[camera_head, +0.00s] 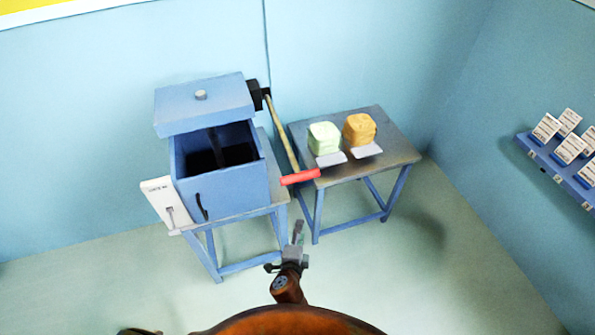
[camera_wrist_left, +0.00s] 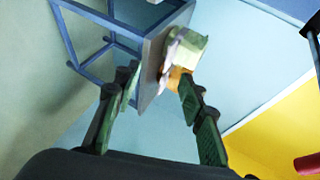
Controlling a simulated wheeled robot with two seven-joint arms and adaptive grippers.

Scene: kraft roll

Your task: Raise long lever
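The long lever (camera_head: 282,135) is a yellow rod with a red crossbar handle (camera_head: 300,177). It runs from a black pivot (camera_head: 258,95) on the right side of the blue box (camera_head: 222,190) down toward the front, its handle at the low end. My left gripper (camera_head: 297,236) is in front of and below the handle, apart from it. In the left wrist view its two fingers (camera_wrist_left: 158,85) are spread with nothing gripped between them. A red cylinder shows at that view's lower right (camera_wrist_left: 307,164); I cannot tell if it is the handle. My right gripper is out of view.
The box has a raised blue lid (camera_head: 205,104) and stands on a blue-legged stand (camera_head: 245,268). A table (camera_head: 395,150) to the right holds a green block (camera_head: 324,137) and an orange block (camera_head: 360,129). A card shelf (camera_head: 560,175) is on the right wall. Floor in front is clear.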

